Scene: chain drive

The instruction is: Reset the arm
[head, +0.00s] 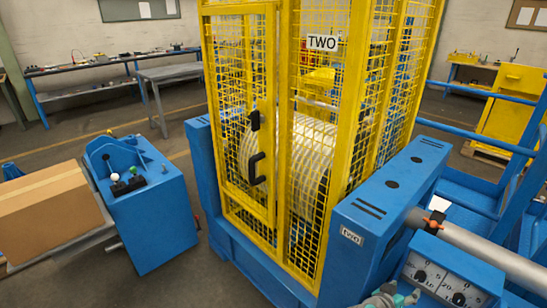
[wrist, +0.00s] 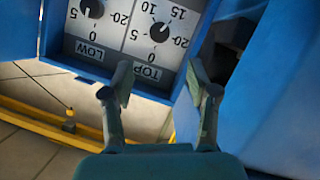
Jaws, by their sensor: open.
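My gripper (wrist: 160,82) is open and empty in the wrist view, its two fingers apart. Between and beyond the fingertips is a blue-framed control panel (wrist: 120,45) with a white face, two black knobs and scales marked LOW and TOP, upside down in this view. I cannot tell whether the fingertips touch it. In the head view, the panel (head: 442,279) is at the bottom right. Part of my arm, grey-green, shows at the bottom edge just left of the panel; the fingertips cannot be made out there.
A yellow mesh cage (head: 285,140) labelled TWO, with a closed-looking door, stands on a blue machine (head: 375,205). A blue control console (head: 145,215) and a cardboard box (head: 50,210) are at the left. A grey pipe (head: 480,245) passes right. Workbenches line the back wall.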

